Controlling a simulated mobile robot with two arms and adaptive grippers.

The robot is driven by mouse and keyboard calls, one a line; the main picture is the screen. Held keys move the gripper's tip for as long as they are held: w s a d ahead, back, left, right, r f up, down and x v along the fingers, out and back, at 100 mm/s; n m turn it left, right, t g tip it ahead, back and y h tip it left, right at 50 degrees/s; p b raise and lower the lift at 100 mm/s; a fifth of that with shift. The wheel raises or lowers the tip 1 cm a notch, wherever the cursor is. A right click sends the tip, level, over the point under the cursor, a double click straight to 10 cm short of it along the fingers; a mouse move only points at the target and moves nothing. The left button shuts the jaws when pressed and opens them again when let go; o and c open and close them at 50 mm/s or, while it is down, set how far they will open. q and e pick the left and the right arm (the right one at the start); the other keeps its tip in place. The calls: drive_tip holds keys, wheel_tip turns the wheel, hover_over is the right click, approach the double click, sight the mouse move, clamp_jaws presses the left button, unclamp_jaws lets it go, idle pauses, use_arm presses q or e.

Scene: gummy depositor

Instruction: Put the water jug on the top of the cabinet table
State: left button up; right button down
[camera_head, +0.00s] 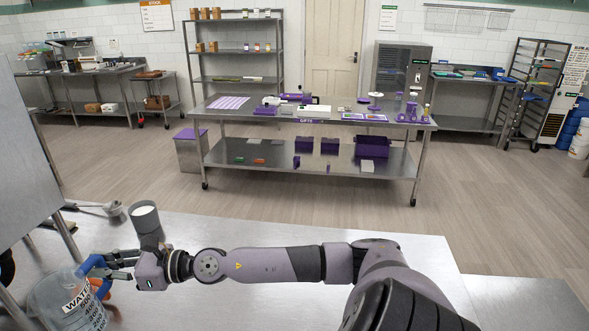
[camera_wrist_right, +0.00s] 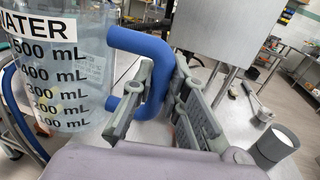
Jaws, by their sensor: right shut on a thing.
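The water jug (camera_head: 72,302) is a clear vessel with a "WATER" label, black mL marks and a blue handle, at the bottom left of the head view. It also fills the left of the right wrist view (camera_wrist_right: 60,75), looking upright. My right gripper (camera_head: 112,268) is shut on the jug's blue handle (camera_wrist_right: 150,55), with its fingers on both sides of the handle. The jug's base is cut off, so I cannot tell whether it rests on the steel top (camera_head: 240,228). I cannot tell which surface is the cabinet table. My left gripper is not in view.
A white-topped cylinder (camera_head: 145,212) stands near my right wrist, with a metal utensil (camera_head: 110,210) behind it. A steel panel (camera_head: 22,150) rises close on the left. A steel worktable (camera_head: 310,128) with purple items stands across open floor (camera_head: 500,205).

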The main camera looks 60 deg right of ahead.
drive_tip(key=shift+w+d+r, duration=0.1)
drive_tip(key=shift+d+r, duration=0.05)
drive_tip(key=shift+d, duration=0.15)
drive_tip(key=shift+d+f+b, duration=0.1)
drive_tip(key=shift+f+b, duration=6.1)
drive_tip(key=shift+f, duration=3.85)
drive_tip(key=shift+f, duration=0.15)
drive_tip(key=c, duration=1.6)
unclamp_jaws()
